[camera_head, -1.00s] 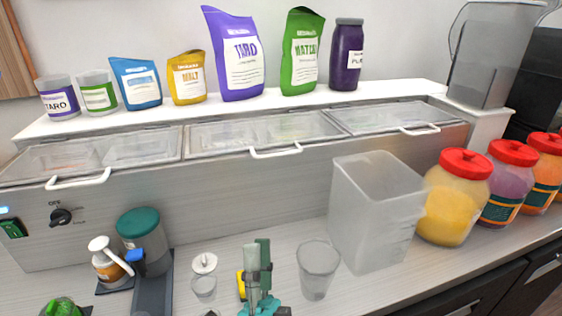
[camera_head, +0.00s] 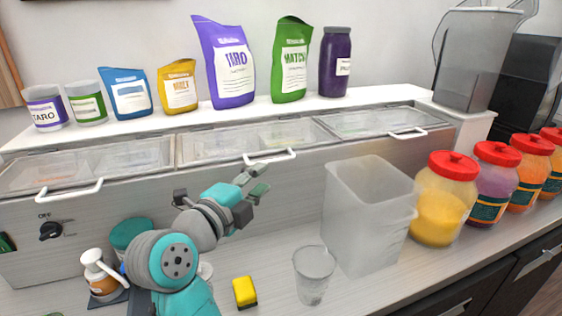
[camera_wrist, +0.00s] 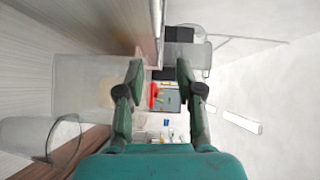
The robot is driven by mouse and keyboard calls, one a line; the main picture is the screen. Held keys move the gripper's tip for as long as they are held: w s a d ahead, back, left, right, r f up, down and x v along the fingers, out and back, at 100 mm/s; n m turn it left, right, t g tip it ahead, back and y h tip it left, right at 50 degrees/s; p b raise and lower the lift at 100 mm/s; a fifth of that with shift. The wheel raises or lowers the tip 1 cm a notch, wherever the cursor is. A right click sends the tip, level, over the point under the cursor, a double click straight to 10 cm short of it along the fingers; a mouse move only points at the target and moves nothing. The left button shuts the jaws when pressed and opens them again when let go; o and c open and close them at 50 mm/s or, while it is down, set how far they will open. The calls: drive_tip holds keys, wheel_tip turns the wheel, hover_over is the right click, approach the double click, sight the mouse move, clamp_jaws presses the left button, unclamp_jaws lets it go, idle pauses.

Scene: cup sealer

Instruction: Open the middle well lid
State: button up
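The middle well lid (camera_head: 215,146) is a clear panel lying shut on the steel counter unit, with a white bar handle (camera_head: 285,155) on its front edge. My gripper (camera_head: 262,180) is just below and in front of that handle, raised above the worktop. Its fingers do not appear closed around the handle. In the wrist view, the two green fingers (camera_wrist: 160,78) stand apart with nothing between them. A pale edge runs above them there, but I cannot tell whether it is the handle.
A clear square container (camera_head: 365,220) stands right of my arm, beside a clear cup (camera_head: 313,275). A yellow sponge (camera_head: 244,292) lies on the worktop. Red-lidded jars (camera_head: 443,200) stand at the right. Bags, including a purple one (camera_head: 225,65), line the shelf above the lids.

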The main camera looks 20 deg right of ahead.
sight(273, 162)
drive_tip(key=shift+n+y, duration=0.7)
drive_tip(key=shift+y, duration=0.1)
drive_tip(key=x, duration=0.7)
drive_tip(key=w+a+x, duration=0.1)
drive_tip(key=x, duration=0.2)
drive_tip(key=shift+w+d+r, duration=0.1)
drive_tip(key=shift+w+d, duration=0.1)
drive_tip(key=shift+w, duration=0.1)
drive_tip(key=shift+c, duration=0.2)
clamp_jaws()
